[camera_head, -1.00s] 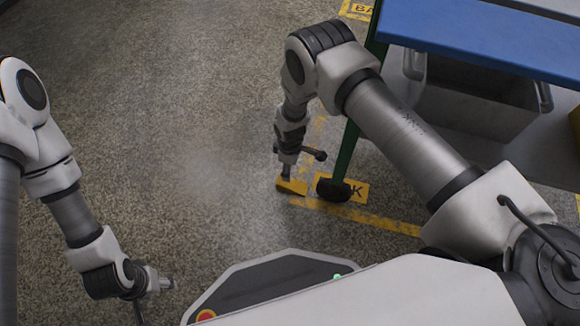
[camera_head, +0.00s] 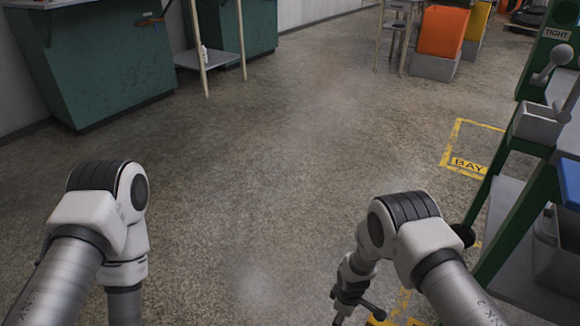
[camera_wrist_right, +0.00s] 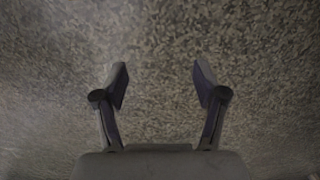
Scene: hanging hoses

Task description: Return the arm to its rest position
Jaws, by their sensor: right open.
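My right arm (camera_head: 425,250) comes in at the lower right of the head view, bent with its wrist (camera_head: 352,280) hanging down near the bottom edge. My right gripper (camera_wrist_right: 161,80) shows in the right wrist view, its two fingers apart with nothing between them and only speckled floor beyond. My left arm (camera_head: 105,225) is at the lower left of the head view, with its forearm pointing down and cut by the bottom edge. My left gripper is out of the picture. No hose is visible.
A green-framed bench (camera_head: 520,220) with levers and a grey bin (camera_head: 555,250) stands close beside my right arm. Yellow bay markings (camera_head: 468,163) lie on the floor. Green cabinets (camera_head: 100,60) and an orange bin (camera_head: 443,32) are farther off. The middle floor is clear.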

